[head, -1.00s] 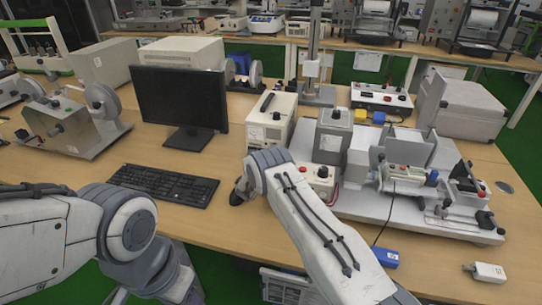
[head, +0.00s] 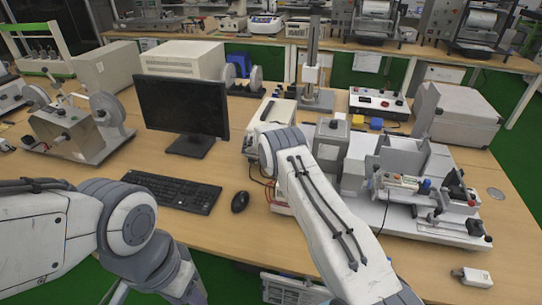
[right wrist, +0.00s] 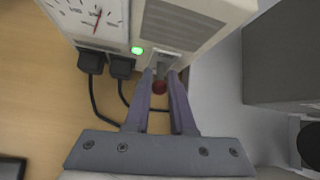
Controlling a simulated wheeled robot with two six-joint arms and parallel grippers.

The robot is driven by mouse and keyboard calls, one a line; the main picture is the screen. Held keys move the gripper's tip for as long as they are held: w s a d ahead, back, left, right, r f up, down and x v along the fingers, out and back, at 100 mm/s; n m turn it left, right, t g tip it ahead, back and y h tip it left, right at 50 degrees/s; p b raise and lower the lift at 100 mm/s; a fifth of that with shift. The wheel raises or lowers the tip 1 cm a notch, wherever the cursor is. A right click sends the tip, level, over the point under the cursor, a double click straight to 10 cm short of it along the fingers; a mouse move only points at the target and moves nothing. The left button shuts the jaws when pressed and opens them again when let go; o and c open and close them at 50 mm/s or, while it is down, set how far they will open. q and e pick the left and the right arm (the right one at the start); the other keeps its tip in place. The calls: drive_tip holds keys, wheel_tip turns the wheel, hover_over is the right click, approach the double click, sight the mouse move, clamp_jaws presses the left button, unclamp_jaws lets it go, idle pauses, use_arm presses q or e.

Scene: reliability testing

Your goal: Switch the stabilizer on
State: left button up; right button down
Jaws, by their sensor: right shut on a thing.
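The stabilizer is a cream box with a top handle (head: 272,110), standing right of the monitor in the head view; my right arm hides most of its front. In the right wrist view its front (right wrist: 205,12) shows a dial with a red needle, a lit green lamp (right wrist: 137,50) and a grey switch (right wrist: 171,58). My right gripper (right wrist: 161,73) has its fingertips close together at the switch, shut on it.
Two black plugs (right wrist: 91,61) with cables sit left of the switch. The monitor (head: 183,105), keyboard (head: 170,191) and mouse (head: 240,201) are to the left. A grey device (head: 331,143) and a white test rig (head: 420,205) stand close on the right.

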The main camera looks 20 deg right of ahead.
drive_tip(key=shift+w+r+g+y+p, duration=0.15)
drive_tip(key=shift+r+g+y+p, duration=0.05)
drive_tip(key=shift+g+y+p, duration=0.1)
idle(0.5)
drive_tip(key=c, duration=0.8)
unclamp_jaws()
drive_tip(key=b+v, duration=0.1)
drive_tip(key=v, duration=0.9)
drive_tip(key=shift+a+r+b, duration=0.15)
drive_tip(key=shift+b, duration=0.15)
